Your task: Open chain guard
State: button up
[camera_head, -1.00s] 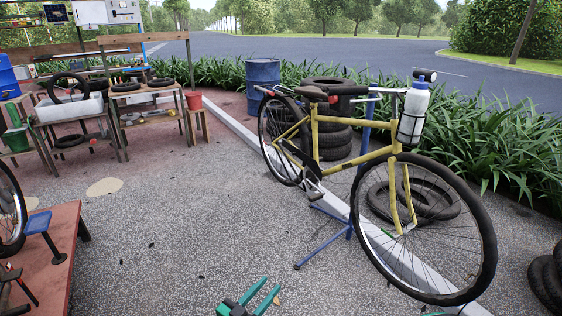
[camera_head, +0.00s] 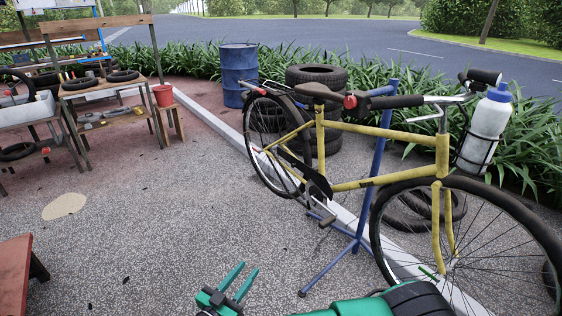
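A yellow bicycle (camera_head: 378,132) stands clamped on a blue repair stand (camera_head: 372,180), its front wheel to the right. The black chain guard (camera_head: 316,182) appears as a dark strip running from the crank area back toward the rear wheel. At this size I cannot tell whether it is open or shut. My gripper (camera_head: 246,269) is low in the picture, in front of the bicycle and apart from it. Its two green fingers are spread with nothing between them.
A blue barrel (camera_head: 236,75) and stacked tires (camera_head: 318,76) stand behind the bicycle. Workbenches (camera_head: 110,88) and a red bucket (camera_head: 163,95) are at the left. A red platform corner (camera_head: 14,275) is at lower left. The stand's legs spread on the ground. Open gravel lies left of the bicycle.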

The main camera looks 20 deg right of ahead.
aim_at(320, 180)
jog(key=u, duration=0.05)
jog(key=i, duration=1.6)
jog(key=z, duration=0.85)
